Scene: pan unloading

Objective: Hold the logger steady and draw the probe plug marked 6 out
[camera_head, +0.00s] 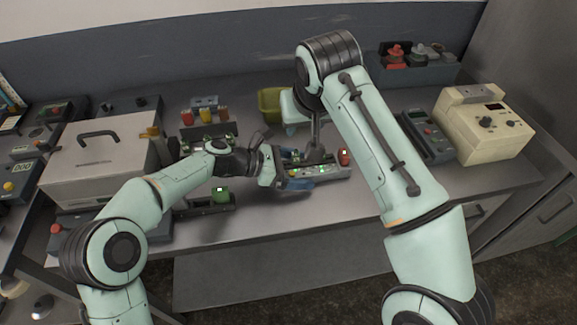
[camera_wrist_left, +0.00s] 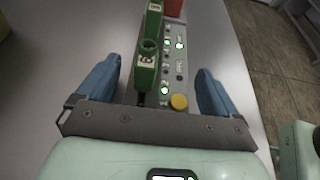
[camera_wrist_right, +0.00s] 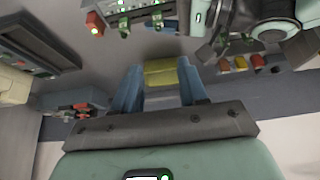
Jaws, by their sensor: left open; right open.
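The logger (camera_wrist_left: 178,65) is a grey strip on the table with lit green lamps and a yellow button; it also shows in the head view (camera_head: 325,173). The green plug marked 6 (camera_wrist_left: 145,68) stands upright in it, with another green plug (camera_wrist_left: 153,20) beyond. My left gripper (camera_wrist_left: 157,78) is open, its blue fingers on either side of the logger's near end; whether they touch it is unclear. My right gripper (camera_wrist_right: 160,75) is open above the table behind the logger, with no plug between its fingers. In the head view my right arm partly hides the area around it.
An olive bin (camera_head: 270,104) stands behind the logger; it shows past my right fingers (camera_wrist_right: 162,72). A red plug (camera_head: 344,157) is at the logger's right end. A grey case (camera_head: 95,160) stands left and a cream instrument (camera_head: 484,125) right.

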